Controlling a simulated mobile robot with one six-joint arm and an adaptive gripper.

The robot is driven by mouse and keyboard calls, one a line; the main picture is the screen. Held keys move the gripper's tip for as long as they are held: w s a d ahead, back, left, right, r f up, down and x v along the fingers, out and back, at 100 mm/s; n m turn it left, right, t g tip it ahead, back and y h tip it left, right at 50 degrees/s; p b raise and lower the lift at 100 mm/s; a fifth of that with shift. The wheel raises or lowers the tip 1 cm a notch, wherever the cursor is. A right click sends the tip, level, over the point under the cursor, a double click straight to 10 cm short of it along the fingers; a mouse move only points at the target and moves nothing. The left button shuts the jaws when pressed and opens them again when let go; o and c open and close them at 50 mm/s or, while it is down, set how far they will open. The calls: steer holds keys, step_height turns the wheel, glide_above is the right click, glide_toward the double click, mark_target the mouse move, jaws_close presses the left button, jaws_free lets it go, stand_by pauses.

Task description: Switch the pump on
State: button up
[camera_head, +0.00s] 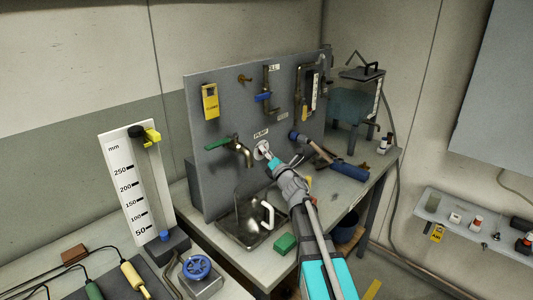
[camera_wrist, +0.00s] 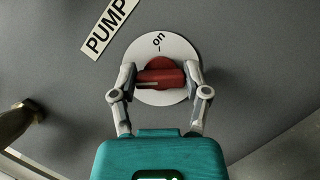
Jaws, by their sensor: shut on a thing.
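The pump switch is a white round dial (camera_wrist: 185,52) with a red knob (camera_wrist: 160,77) on the grey panel. In the wrist view "on" and a short tick stand at the dial's upper edge, and the knob's bar lies across the picture. A pale line shows on the bar's left half. A "PUMP" label (camera_wrist: 110,25) is beside the dial. In the head view the dial (camera_head: 262,147) is small and the knob is mostly hidden. My gripper (camera_wrist: 161,79) is shut on the red knob, one finger at each end of the bar.
A green-handled tap (camera_head: 240,150) is left of the switch, above a sink basin (camera_head: 238,225). A blue-handled tool (camera_head: 345,170) lies to the right, and a green block (camera_head: 285,243) sits near the bench's front. Pipes with a blue valve (camera_head: 263,97) are above.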

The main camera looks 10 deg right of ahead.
steer(key=c, duration=0.3)
steer(key=shift+r+m+p, duration=0.1)
steer(key=shift+m+p, duration=0.25)
steer(key=shift+m, duration=0.25)
steer(key=shift+m+g+h+p, duration=0.4)
steer(key=shift+m+h+p, duration=0.35)
steer(key=shift+m, duration=0.75)
steer(key=shift+m+g+h+p, duration=0.35)
steer(key=shift+m+p, duration=0.25)
steer(key=shift+m, duration=0.55)
steer(key=shift+m+g+h+p, duration=0.35)
steer(key=shift+m+p, duration=0.25)
steer(key=shift+m, duration=0.55)
steer(key=shift+m+g+p, duration=1.1)
steer(key=shift+m+p, duration=0.55)
steer(key=shift+m, duration=0.85)
steer(key=shift+f+m+g+y+p, duration=0.2)
steer(key=shift+m+g+y+p, duration=0.25)
steer(key=shift+m+g+p, duration=0.75)
steer(key=shift+m+t, duration=0.4)
steer(key=o, duration=1.1)
